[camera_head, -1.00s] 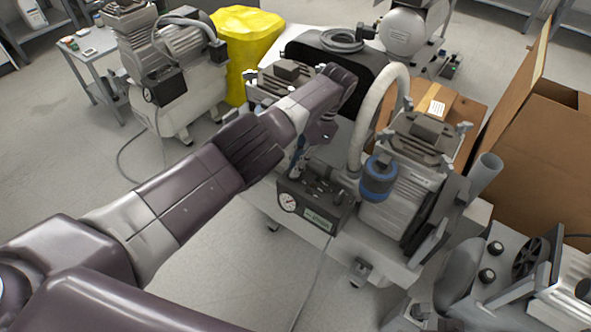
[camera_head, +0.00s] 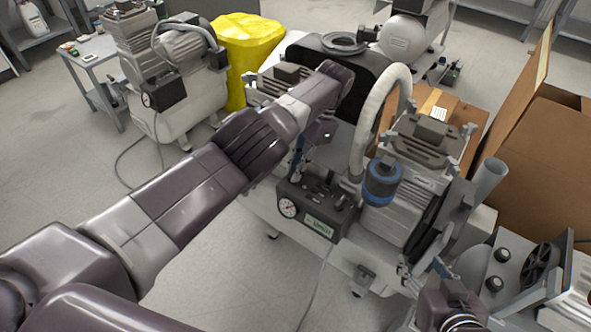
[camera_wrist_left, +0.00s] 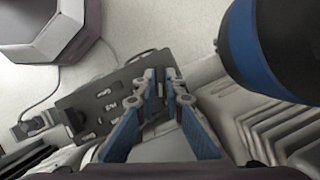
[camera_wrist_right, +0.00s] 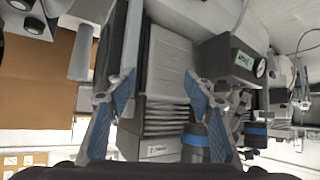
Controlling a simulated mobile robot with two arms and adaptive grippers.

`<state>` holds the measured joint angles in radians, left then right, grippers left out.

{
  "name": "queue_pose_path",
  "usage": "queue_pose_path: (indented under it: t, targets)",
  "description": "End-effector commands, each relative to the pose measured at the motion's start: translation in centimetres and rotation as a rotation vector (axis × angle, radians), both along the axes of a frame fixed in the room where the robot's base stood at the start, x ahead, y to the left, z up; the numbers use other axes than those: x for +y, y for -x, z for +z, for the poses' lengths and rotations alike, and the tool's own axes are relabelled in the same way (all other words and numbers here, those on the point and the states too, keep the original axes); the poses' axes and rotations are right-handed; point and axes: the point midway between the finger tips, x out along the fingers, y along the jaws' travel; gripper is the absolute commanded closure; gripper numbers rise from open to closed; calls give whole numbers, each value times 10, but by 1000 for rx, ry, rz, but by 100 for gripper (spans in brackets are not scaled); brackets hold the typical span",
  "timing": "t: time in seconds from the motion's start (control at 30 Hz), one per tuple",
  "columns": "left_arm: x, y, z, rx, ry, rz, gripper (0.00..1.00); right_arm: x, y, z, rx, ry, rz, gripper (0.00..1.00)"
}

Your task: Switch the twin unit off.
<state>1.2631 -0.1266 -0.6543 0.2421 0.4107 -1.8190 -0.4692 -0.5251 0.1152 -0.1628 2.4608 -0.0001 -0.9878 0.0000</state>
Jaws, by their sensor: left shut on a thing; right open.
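The twin unit has two grey motor heads, one on the right (camera_head: 415,180) and one on the left (camera_head: 280,80) partly behind my arm. Its dark control box (camera_head: 315,208), with a round gauge and small knobs on top, faces the front; it also shows in the left wrist view (camera_wrist_left: 105,105). My left gripper (camera_head: 297,168) points down behind the box. Its fingers (camera_wrist_left: 160,73) are close together on a small part by the box, which they mostly hide.
A blue-banded canister (camera_head: 381,182) and a pale hose (camera_head: 378,120) stand close right of my left gripper. Another compressor (camera_head: 175,80) and a yellow bin (camera_head: 245,50) are at the back left. Cardboard boxes (camera_head: 540,160) stand right. Floor is free in front.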

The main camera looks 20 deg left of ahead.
Motion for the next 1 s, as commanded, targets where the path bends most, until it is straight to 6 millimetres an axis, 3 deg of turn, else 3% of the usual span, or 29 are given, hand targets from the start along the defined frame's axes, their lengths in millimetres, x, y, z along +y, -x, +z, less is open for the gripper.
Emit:
queue_pose_path:
  t: [0.13, 0.17, 0.33, 0.77, 0.93, 1.0]
  targets:
    - [-1, 0, 1, -1, 2, -2, 100, 0, 0, 0, 1, 0, 0, 52]
    - [-1, 0, 1, -1, 2, -2, 90, 0, 0, 0, 1, 0, 0, 52]
    - [-1, 0, 1, -2, 1, -2, 73, 0, 0, 0, 1, 1, -1, 52]
    - [-1, -1, 8, -2, 2, -2, 73, 0, 1, 0, 2, 0, 1, 52]
    - [0, -1, 27, -4, 3, -2, 73, 0, 0, 0, 2, 0, 1, 52]
    - [-1, -2, 48, -6, 2, -3, 73, 0, 0, 0, 2, 0, 0, 52]
